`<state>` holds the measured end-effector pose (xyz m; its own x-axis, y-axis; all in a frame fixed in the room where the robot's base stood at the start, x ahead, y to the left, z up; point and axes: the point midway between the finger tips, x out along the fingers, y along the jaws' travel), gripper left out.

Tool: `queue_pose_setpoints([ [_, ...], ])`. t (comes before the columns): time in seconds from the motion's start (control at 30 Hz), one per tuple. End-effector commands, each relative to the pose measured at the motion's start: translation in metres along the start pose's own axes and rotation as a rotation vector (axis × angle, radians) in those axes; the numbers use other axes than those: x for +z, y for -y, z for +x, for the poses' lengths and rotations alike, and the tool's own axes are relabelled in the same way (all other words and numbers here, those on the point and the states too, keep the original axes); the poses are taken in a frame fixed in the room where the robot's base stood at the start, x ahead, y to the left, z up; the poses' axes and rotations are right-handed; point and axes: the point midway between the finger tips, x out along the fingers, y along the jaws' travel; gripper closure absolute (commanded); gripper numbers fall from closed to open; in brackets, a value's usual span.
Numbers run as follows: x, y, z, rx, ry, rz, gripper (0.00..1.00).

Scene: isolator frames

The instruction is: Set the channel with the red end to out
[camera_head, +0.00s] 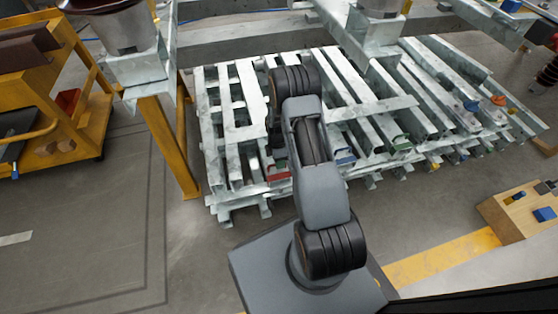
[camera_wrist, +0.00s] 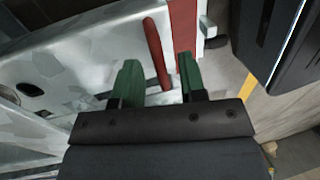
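The channel with the red end (camera_head: 277,173) is a grey metal channel in the rack, with its painted end facing the front, just left of my arm. In the wrist view its red end (camera_wrist: 182,28) is close up at the top, with a narrow red flange (camera_wrist: 155,48) standing in front of its grey surface. My gripper (camera_wrist: 160,78) has green fingertips spread apart. The red flange lies between them, with visible gaps on both sides. In the head view my arm hides the fingertips.
More channels lie side by side in the rack (camera_head: 410,105), including blue-ended (camera_head: 344,157) and green-ended (camera_head: 400,146) ones nearby. A yellow post (camera_head: 170,145) stands at the left. A wooden block with blue parts (camera_head: 520,212) is at the right. Grey floor (camera_head: 80,230) is clear at the left.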

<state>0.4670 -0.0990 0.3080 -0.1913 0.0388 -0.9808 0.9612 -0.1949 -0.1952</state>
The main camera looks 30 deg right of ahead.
Motion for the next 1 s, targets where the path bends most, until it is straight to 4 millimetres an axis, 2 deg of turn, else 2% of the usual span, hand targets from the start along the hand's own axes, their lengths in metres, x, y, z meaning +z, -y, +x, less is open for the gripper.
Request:
queue_pose_setpoints([
  [0.07,0.0000,0.0000,-0.0002,0.000,0.000,0.000,0.62],
  [0.47,-0.0001,0.0000,-0.0004,0.000,0.000,0.000,0.99],
  [0.87,-0.0001,0.0004,-0.0005,-0.001,0.000,0.000,1.00],
  [1.0,-0.0014,0.0067,-0.0005,-0.004,0.000,-0.001,1.00],
])
